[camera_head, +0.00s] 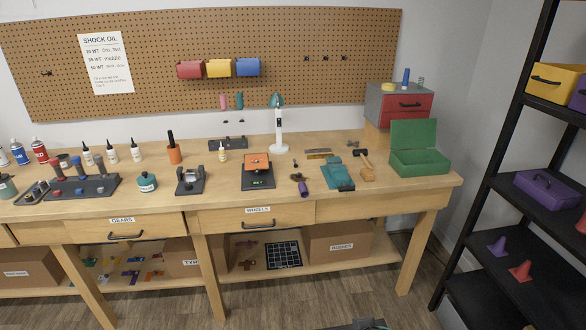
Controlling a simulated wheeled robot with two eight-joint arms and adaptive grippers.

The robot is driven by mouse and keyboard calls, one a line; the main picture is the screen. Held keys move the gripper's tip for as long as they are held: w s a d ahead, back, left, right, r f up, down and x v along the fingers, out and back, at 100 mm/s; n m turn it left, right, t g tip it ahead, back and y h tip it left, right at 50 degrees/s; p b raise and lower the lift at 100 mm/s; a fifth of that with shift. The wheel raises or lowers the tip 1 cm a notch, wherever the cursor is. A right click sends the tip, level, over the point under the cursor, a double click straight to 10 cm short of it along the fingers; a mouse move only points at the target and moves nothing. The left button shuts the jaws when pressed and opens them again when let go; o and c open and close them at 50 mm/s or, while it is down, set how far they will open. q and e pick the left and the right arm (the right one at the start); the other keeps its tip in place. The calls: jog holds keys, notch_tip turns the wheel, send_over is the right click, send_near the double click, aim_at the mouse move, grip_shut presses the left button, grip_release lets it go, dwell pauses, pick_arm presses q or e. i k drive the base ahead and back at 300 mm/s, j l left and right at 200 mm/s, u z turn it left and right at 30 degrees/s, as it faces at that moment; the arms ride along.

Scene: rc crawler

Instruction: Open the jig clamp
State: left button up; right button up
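I cannot tell for sure which thing is the jig clamp. A dark grey fixture (191,182) with two upright parts stands on the workbench, left of the middle. A teal vise-like device (337,178) sits on the bench right of the middle, near the front edge. Both are too small here to tell whether any clamp is open or shut. Neither of my grippers can be made out in this view, and nothing touches either device.
The wooden workbench (400,196) has drawers labelled GEARS and WHEELS. Between the two devices is a black scale (258,183) with an orange top. A hammer (363,158) and an open green box (418,163) stand to the right. A black shelf rack (492,180) is at far right.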

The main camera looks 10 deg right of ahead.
aim_at(265, 165)
jog(key=i+z, duration=0.25)
jog(key=i, duration=0.2)
jog(key=i+j+z, duration=0.3)
jog(key=i, duration=0.2)
jog(key=l, duration=0.1)
